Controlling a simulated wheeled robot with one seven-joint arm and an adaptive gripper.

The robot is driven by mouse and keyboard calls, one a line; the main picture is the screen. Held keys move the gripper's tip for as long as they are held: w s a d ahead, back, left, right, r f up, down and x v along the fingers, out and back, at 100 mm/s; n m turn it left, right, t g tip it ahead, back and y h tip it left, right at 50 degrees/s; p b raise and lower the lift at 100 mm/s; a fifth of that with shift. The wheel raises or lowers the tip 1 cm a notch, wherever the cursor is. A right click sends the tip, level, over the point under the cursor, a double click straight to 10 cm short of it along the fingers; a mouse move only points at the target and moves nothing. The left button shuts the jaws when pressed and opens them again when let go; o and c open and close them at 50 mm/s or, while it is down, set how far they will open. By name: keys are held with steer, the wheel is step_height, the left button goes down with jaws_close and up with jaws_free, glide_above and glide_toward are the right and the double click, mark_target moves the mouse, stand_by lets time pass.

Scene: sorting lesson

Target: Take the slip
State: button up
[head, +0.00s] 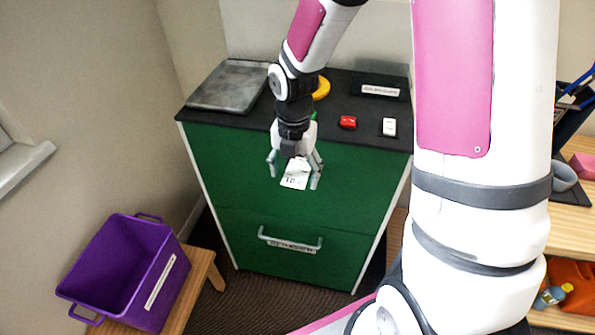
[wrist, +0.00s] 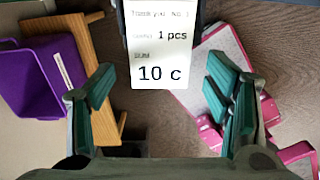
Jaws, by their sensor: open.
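The slip (head: 295,174) is a small white paper with printed text, at the front of the green cabinet below its dark top. In the wrist view my gripper's fingers (wrist: 162,95) stand well apart, with clear gaps to the slip on both sides. I cannot see what holds the slip's upper end.
The green cabinet (head: 237,162) has a labelled drawer handle. On its top are a metal plate (head: 230,85), a red button (head: 347,122), a white switch (head: 389,127) and a yellow round thing (head: 321,88). A purple bin (head: 113,268) stands on a wooden bench (head: 203,266) at left.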

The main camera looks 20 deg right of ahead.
steer(key=shift+f, duration=0.2)
stand_by(0.6)
steer(key=c, duration=0.8)
